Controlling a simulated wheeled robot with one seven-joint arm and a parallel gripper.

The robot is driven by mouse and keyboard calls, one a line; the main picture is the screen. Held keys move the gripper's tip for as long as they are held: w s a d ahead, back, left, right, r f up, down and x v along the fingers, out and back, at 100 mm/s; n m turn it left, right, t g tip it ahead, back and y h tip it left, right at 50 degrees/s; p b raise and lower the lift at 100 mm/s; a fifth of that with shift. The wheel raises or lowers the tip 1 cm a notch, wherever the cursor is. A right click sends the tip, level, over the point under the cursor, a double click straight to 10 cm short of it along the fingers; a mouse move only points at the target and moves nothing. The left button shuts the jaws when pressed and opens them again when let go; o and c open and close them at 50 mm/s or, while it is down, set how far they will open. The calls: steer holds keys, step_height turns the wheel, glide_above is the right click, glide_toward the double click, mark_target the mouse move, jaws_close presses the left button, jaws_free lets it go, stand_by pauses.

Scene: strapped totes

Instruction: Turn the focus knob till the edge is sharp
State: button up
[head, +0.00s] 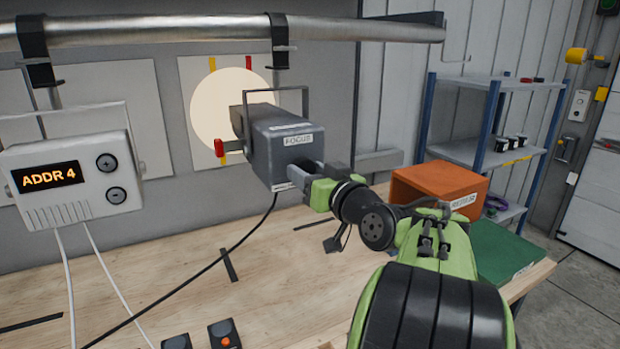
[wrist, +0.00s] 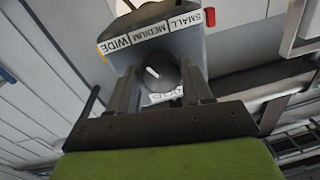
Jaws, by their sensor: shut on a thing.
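A grey spotlight (head: 270,150) with a FOCUS label hangs from the pipe over the bench. Its focus knob (wrist: 160,73), dark with a white mark, sits between the two fingers of my gripper (wrist: 158,92) in the wrist view. My gripper (head: 312,178) is shut on the knob at the lamp's rear end in the head view, where the knob itself is mostly hidden. A pale round light spot (head: 232,100) falls on a white board (head: 190,72) behind the lamp. Its visible edge looks fairly crisp, but the lamp hides part of it.
A grey control box (head: 75,185) reading ADDR 4 hangs at left. The pipe (head: 200,35) runs above. An orange bin (head: 430,186) and a green mat (head: 500,250) lie to the right. A black cable (head: 215,262) crosses the bench. Small black boxes (head: 225,335) sit in front.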

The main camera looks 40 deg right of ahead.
steer(key=shift+m, duration=0.9)
steer(key=o, duration=1)
steer(key=shift+o, duration=0.2)
steer(key=shift+s, duration=0.1)
steer(key=s+a+b, duration=0.3)
steer(key=s+b, duration=0.1)
steer(key=s, duration=1.1)
steer(key=shift+s+f+b, duration=0.15)
steer(key=shift+f+b, duration=0.1)
steer(key=shift+b, duration=0.05)
steer(key=shift+a, duration=0.1)
